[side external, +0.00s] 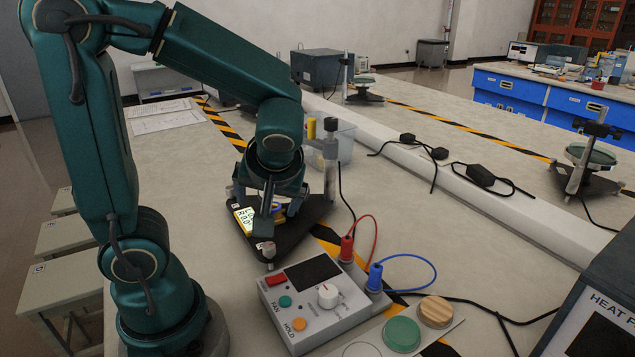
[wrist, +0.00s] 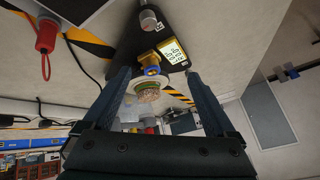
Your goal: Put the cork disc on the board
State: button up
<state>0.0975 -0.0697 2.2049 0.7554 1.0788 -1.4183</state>
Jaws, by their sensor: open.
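A speckled brown cork disc (wrist: 149,96) shows in the wrist view between my fingers, against a pale green, round part of the black stand (wrist: 128,45). In the side view my gripper hides it. My gripper (wrist: 156,76) is open, with one finger on each side of the disc; I cannot tell whether they touch it. In the side view my gripper (side external: 268,208) points down over the black stand (side external: 300,232). The pale board (side external: 378,338) lies at the front, with an empty outlined circle, a green disc (side external: 402,334) and a striped wooden disc (side external: 436,311).
A grey control box (side external: 318,305) with a knob stands between the stand and the board. Red (side external: 347,248) and blue (side external: 375,277) plugs with looped leads rise beside it. A metal post (side external: 330,170) stands close to my gripper. A clear bin (side external: 343,143) is behind.

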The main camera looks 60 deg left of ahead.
jog(key=s+d+r+m+t+h, duration=0.1)
jog(key=d+m+t+h, duration=0.1)
jog(key=d+m+h, duration=0.1)
jog(key=s+d+r+m+t+h, duration=0.1)
jog(key=s+d+m+h, duration=0.1)
jog(key=d+m, duration=0.4)
jog(key=shift+d+r+m+t+h, duration=0.35)
jog(key=shift+d+h, duration=0.45)
jog(key=shift+d, duration=0.35)
jog(key=shift+o, duration=0.5)
jog(key=shift+d+r+m+t+h, duration=0.2)
jog(key=shift+d+m+t+h, duration=0.1)
jog(key=shift+d+m, duration=0.2)
jog(key=shift+s, duration=0.1)
